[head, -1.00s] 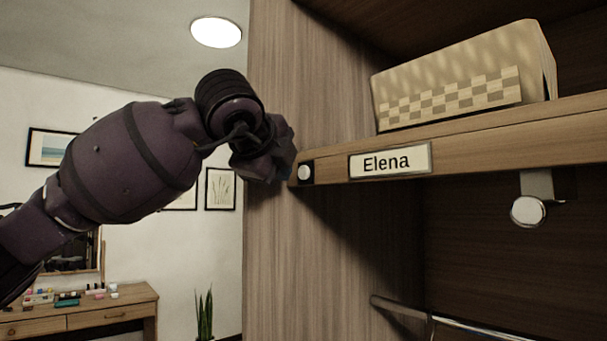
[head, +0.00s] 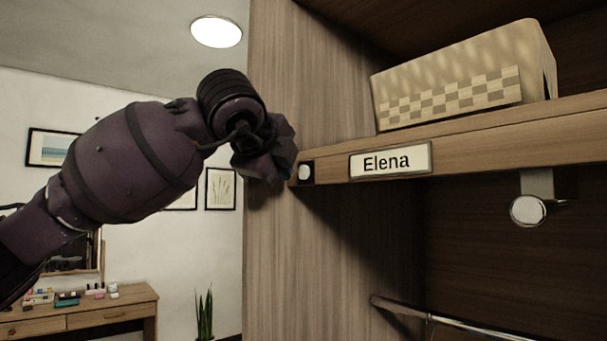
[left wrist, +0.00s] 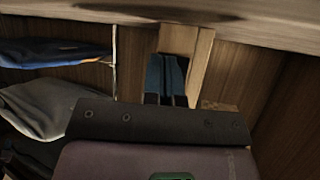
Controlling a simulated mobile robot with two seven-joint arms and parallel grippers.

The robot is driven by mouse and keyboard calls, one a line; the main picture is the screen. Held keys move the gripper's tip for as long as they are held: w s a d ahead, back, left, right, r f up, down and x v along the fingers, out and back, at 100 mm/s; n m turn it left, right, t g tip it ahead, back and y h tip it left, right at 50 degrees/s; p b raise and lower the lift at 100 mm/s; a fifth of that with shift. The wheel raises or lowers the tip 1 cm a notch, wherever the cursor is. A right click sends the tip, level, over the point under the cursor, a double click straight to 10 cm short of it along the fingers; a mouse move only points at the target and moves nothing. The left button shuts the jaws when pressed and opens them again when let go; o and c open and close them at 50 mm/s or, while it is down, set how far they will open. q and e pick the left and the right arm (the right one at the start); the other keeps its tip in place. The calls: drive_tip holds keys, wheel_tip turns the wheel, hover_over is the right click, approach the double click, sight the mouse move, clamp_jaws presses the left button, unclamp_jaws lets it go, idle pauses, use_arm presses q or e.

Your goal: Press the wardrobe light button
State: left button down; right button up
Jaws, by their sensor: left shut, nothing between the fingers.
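The wardrobe light button (head: 305,172) is a small round white button on a black plate, at the left end of the wooden shelf edge, left of the "Elena" label (head: 389,161). My left gripper (head: 284,165) is just left of the button in the head view, with its tip close to the black plate. I cannot tell whether it touches. In the left wrist view the fingers (left wrist: 165,80) are together and empty, in front of a pale wooden edge. The button does not show in that view. My right gripper is not in view.
A checked box (head: 455,80) stands on the shelf (head: 500,132). A round metal-rimmed lamp (head: 528,211) hangs below it, and a clothes rail (head: 450,321) runs lower down. The wardrobe side panel (head: 300,250) is beside my gripper. Hanging clothes (left wrist: 50,52) show in the left wrist view.

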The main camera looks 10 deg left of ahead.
use_arm(q)
drive_tip(key=shift+w+d, duration=0.25)
drive_tip(key=shift+w, duration=0.05)
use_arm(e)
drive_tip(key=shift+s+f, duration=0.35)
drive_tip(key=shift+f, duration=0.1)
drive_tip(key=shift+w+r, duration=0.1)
use_arm(q)
drive_tip(key=shift+w+d, duration=0.1)
drive_tip(key=shift+w, duration=0.05)
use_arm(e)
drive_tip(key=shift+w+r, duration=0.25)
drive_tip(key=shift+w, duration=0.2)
